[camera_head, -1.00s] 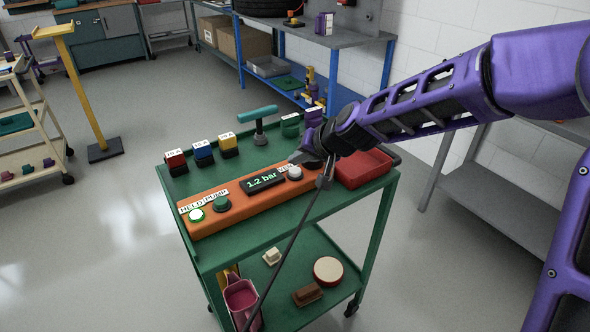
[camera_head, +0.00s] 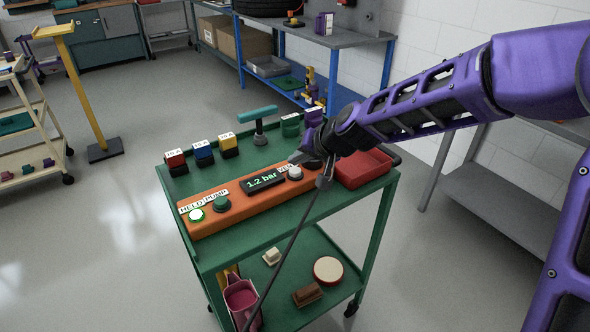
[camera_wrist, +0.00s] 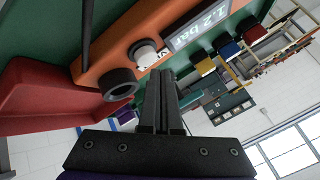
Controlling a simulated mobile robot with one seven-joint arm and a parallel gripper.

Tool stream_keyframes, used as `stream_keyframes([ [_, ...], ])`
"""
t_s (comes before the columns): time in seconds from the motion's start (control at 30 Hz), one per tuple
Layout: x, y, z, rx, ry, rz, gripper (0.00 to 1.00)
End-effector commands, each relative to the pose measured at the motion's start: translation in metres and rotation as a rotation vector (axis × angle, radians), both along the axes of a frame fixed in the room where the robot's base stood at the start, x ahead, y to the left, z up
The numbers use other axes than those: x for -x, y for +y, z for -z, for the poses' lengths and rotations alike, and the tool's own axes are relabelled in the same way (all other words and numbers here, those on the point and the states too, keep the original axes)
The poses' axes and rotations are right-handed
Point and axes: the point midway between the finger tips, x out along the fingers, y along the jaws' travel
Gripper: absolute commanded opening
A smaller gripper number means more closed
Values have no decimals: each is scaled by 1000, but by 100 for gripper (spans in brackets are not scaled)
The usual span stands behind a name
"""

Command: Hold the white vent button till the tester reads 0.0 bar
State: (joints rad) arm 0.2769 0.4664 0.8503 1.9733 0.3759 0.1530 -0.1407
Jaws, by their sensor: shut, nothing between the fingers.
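The orange tester (camera_head: 235,208) lies along the green cart's top. Its display (camera_head: 262,180) reads 1.2 bar. The white vent button (camera_head: 295,173) stands up on the tester to the right of the display; it also shows in the wrist view (camera_wrist: 144,53). My gripper (camera_head: 296,159) is shut and empty, just behind the button in the head view. In the wrist view its fingertips (camera_wrist: 161,73) lie close to the button, beside the VENT label, and I see no contact.
A red tray (camera_head: 365,168) sits right of the tester. A dark cable (camera_head: 290,240) hangs from the tester's right end across the cart front. Red, blue and yellow blocks (camera_head: 203,152) and a teal-handled tool (camera_head: 258,116) stand behind. A black ring (camera_wrist: 118,85) is near the button.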

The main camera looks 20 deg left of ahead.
Motion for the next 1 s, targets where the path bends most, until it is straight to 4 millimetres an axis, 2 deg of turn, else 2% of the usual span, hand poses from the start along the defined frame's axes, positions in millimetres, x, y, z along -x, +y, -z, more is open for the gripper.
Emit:
stream_keyframes([
  [1.0, 0, 0, 9, 0, 0, 0, 0],
])
